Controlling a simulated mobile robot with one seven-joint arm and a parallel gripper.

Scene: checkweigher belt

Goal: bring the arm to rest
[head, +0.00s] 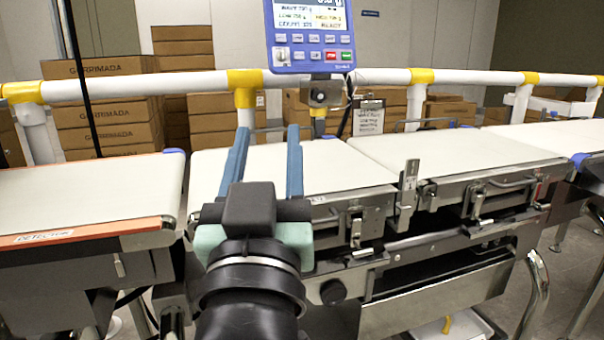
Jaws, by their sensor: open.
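My gripper (265,150) is in the lower middle of the head view, at the end of my black arm. Its two blue fingers stand apart and point away from me, with nothing between them. The fingers overlap the white weighing belt (330,170) in the picture; I cannot tell how high above it they are. The gripper's palm and wrist hide part of the belt's near edge and frame.
A white belt (90,195) with an orange edge lies left, another belt (450,155) right. A white rail (400,75) with yellow joints runs behind. A blue control panel (309,35) stands above it. Cardboard boxes (110,110) are stacked at the back. The belts look empty.

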